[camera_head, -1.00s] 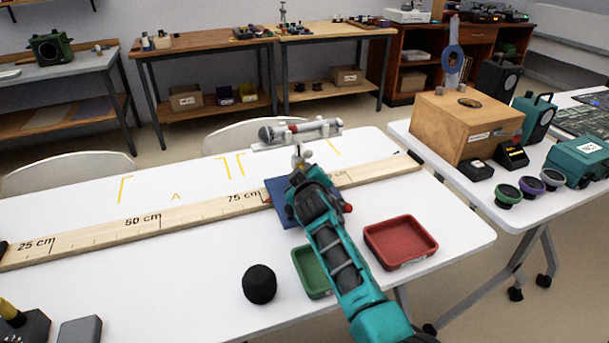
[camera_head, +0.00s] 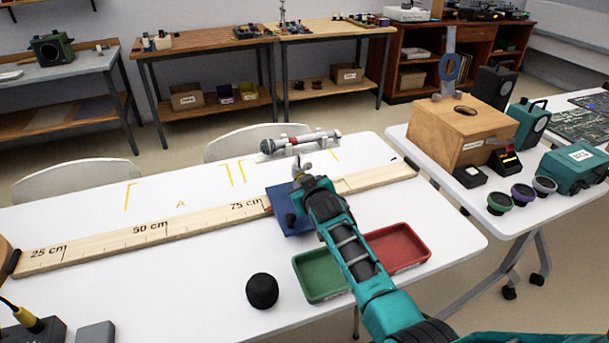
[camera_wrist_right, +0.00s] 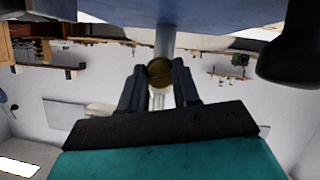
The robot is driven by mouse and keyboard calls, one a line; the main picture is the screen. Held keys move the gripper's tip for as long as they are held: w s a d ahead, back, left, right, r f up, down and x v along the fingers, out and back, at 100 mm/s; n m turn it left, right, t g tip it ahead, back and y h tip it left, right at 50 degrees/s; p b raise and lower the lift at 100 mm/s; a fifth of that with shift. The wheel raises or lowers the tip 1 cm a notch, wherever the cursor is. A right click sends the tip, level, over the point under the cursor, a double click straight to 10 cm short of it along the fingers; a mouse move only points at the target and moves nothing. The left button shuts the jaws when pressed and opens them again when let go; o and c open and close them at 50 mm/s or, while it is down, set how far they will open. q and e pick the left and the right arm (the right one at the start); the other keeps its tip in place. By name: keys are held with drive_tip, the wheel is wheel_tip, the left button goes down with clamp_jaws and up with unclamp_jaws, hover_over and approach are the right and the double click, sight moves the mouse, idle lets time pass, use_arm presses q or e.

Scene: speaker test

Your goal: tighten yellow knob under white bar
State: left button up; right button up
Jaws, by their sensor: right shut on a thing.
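A silver-grey microphone (camera_head: 300,144) lies level on a white bar (camera_head: 272,155) above a blue base plate (camera_head: 279,224) on the white table. In the right wrist view, a dark yellow knob (camera_wrist_right: 160,71) sits on a pale upright post (camera_wrist_right: 164,40) between the fingers of my right gripper (camera_wrist_right: 159,80). The gripper is shut on the knob. My left gripper is not in view.
A wooden ruler (camera_head: 150,232) runs along the table behind the gripper. A green tray (camera_head: 318,276) and a red tray (camera_head: 402,246) lie beside my right forearm. A black ball-like thing (camera_head: 262,291) stands left of them.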

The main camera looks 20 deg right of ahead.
drive_tip(key=shift+d+r+m+y+p, duration=0.1)
drive_tip(key=shift+d+m+y+p, duration=0.05)
drive_tip(key=shift+m+y+p, duration=0.7)
drive_tip(key=shift+m+y, duration=0.25)
drive_tip(key=shift+m, duration=0.4)
drive_tip(key=m+b, duration=0.1)
drive_tip(key=m+y+b, duration=0.1)
drive_tip(key=shift+d+f+b, duration=0.1)
drive_tip(key=shift+f+b, duration=0.2)
drive_tip(key=shift+r+m+y+b, duration=0.1)
drive_tip(key=shift+m+y+b, duration=0.3)
drive_tip(key=shift+y+b, duration=0.15)
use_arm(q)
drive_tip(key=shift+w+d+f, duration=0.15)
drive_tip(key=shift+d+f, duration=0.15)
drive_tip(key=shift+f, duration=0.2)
use_arm(e)
drive_tip(key=shift+r, duration=0.1)
drive_tip(key=o, duration=1.1)
drive_tip(key=shift+c, duration=0.2)
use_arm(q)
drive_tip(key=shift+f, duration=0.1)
